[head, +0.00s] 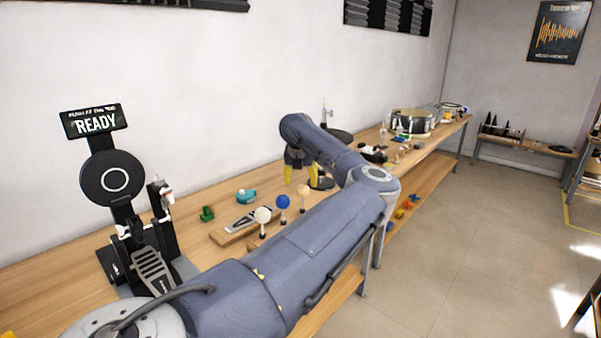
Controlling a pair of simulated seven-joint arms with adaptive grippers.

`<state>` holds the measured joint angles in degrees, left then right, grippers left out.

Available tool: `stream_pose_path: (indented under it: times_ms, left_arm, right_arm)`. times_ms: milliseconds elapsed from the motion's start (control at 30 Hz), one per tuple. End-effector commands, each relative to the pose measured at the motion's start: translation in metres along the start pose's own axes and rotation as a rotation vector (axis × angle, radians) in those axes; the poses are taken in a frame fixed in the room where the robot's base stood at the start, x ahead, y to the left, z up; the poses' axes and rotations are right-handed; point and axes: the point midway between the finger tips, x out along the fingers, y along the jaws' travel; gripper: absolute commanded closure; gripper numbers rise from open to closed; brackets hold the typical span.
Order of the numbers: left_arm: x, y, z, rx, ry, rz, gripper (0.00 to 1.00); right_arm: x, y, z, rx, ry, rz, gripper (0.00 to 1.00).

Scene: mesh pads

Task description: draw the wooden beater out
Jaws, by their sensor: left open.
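Three round-headed beaters stand in a row on the bench: a cream one (263,214), a blue one (283,202) and a tan one (304,191), which looks like the wooden beater. Their lower ends are dark; my arm partly hides the base under them. My left gripper (300,174) has yellow fingers and is open, pointing down. In the picture it is just above and behind the tan head; I cannot tell the exact gap. Nothing shows between its fingers. My right gripper is not in view.
A pedal stand with a round black pad (113,178) and a READY sign (95,121) is at the left. A flat pedal plate (247,217), a green piece (207,214) and a teal item (246,196) lie nearby. A drum (411,122) stands farther along the bench.

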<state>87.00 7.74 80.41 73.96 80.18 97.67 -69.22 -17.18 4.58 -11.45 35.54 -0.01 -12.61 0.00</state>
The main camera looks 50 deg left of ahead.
Motion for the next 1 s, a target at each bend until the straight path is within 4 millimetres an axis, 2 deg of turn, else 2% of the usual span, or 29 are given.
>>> stream_pose_path:
  times_ms: [200, 500, 700, 1000]
  left_arm:
    - [0.037, 0.001, 0.000, 0.002, 0.002, 0.002, 0.36]
    - [0.081, 0.001, 0.000, 0.002, 0.001, 0.001, 0.36]
    - [0.099, 0.001, 0.000, 0.002, 0.000, 0.002, 0.36]
    - [0.108, 0.000, 0.000, 0.001, 0.000, 0.001, 0.36]
  right_arm:
    - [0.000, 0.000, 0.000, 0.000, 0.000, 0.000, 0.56]
    - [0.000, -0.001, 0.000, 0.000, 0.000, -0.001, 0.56]
    - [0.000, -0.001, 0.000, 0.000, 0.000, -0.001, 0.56]
    - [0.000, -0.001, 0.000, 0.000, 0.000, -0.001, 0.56]
